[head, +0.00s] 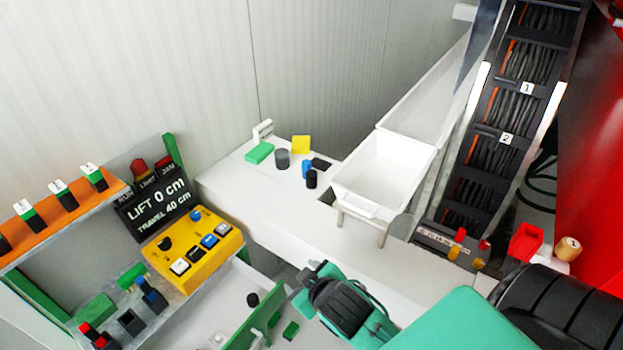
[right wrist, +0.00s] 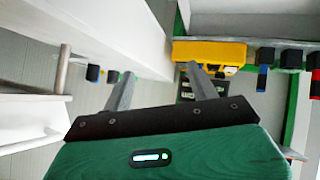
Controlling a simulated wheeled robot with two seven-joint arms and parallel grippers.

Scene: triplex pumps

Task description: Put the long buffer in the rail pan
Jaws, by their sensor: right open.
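Several short cylinders stand on the white bench: a grey one (head: 282,158), a blue one (head: 307,169) and a black one (head: 311,179). Another black cylinder (head: 252,299) is in the lower tray area. I cannot tell which of them is the long buffer. A white open pan (head: 385,172) at the bench's right side appears to be the rail pan; it looks empty. My right gripper (right wrist: 160,78) is open and empty in the right wrist view, with its fingers pointing towards the yellow control box. My left gripper is not in view.
The yellow control box (head: 191,252) and a black lift display (head: 155,205) are at the left, beside an orange shelf (head: 62,218). A cable chain (head: 515,110) rises at the right. The bench's middle is clear.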

